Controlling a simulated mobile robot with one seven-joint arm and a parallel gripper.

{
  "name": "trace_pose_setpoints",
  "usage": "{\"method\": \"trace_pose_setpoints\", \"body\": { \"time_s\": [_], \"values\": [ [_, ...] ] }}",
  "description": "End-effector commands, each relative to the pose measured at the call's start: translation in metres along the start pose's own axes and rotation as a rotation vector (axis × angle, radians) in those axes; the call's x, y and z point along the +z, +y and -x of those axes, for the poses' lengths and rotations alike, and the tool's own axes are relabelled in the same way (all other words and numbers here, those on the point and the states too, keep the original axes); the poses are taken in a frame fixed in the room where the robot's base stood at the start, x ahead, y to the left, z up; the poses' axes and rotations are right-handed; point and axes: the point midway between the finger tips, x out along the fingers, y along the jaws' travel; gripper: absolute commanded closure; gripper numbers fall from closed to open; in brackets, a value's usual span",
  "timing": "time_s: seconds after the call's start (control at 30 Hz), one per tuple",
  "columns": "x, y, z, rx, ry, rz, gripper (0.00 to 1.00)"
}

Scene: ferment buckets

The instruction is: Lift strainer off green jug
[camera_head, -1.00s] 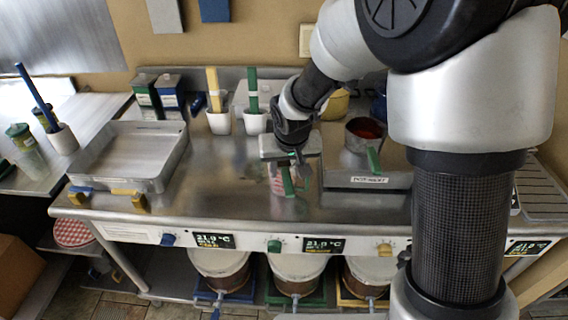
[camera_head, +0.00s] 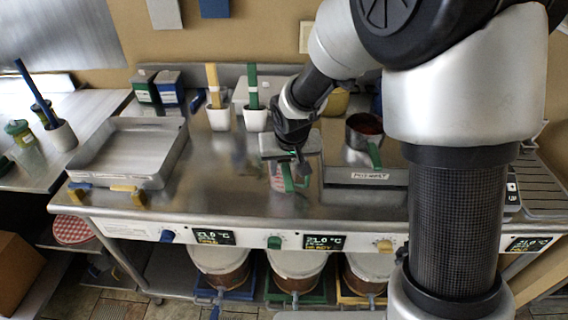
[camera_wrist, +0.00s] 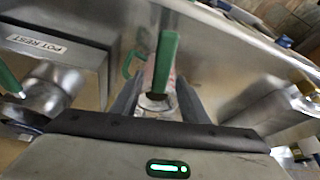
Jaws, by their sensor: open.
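The green jug (camera_head: 276,178) is a clear vessel with reddish markings and a green side handle, standing near the middle of the steel counter. Its green handle (camera_wrist: 130,64) shows in the wrist view. The strainer's green handle (camera_wrist: 164,58) rises from the jug top, where a pale metal bowl (camera_wrist: 152,105) partly shows. My gripper (camera_head: 289,160) is over the jug, pointing down. In the wrist view my gripper (camera_wrist: 158,98) is open, with one finger on each side of the strainer handle's lower end. The fingers hide most of the bowl, and I cannot tell whether they touch it.
A pot (camera_head: 364,140) with red contents and a green handle stands on the pot rest (camera_head: 366,179) to the right. A steel tray (camera_head: 128,154) lies left. White cups (camera_head: 256,120) with upright handles stand behind. Counter left of the jug is clear.

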Motion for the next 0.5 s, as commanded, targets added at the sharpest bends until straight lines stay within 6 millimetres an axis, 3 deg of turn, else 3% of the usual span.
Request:
{"method": "trace_pose_setpoints", "body": {
  "time_s": [0.27,0.5],
  "values": [
    [0.0000,0.0000,-0.0001,0.000,0.000,0.000,0.59],
    [0.0000,0.0000,-0.0002,0.000,0.000,0.000,0.96]
  ]
}}
